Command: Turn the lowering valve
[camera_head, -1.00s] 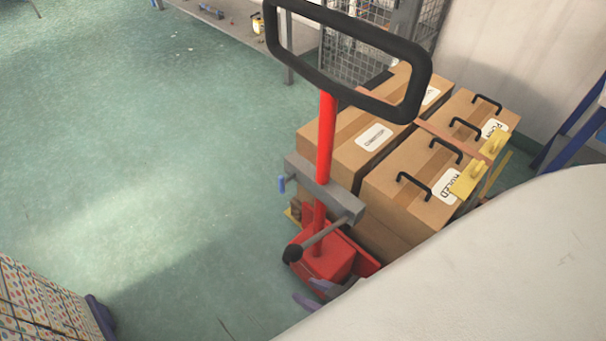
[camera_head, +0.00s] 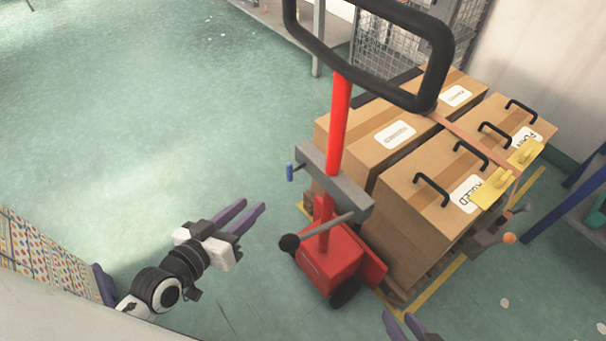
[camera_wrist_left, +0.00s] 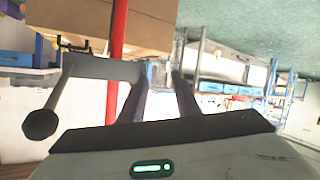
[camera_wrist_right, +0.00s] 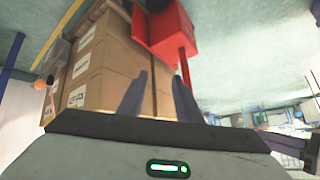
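A red pallet lifter (camera_head: 334,262) stands on the floor with a red post and a black loop handle (camera_head: 440,60). Which is the lowering valve is not labelled. My left gripper (camera_head: 254,206) is open and empty, left of the lifter, touching nothing. The black knob also shows in the left wrist view (camera_wrist_left: 40,124). My right gripper (camera_head: 402,318) is open and empty at the bottom edge; its wrist view shows both fingers (camera_wrist_right: 156,82) apart.
Taped cardboard boxes (camera_head: 440,190) with black handles stand on a pallet behind the lifter. A wire cage (camera_head: 385,50) is at the back. A dotted stack (camera_head: 40,262) is at left.

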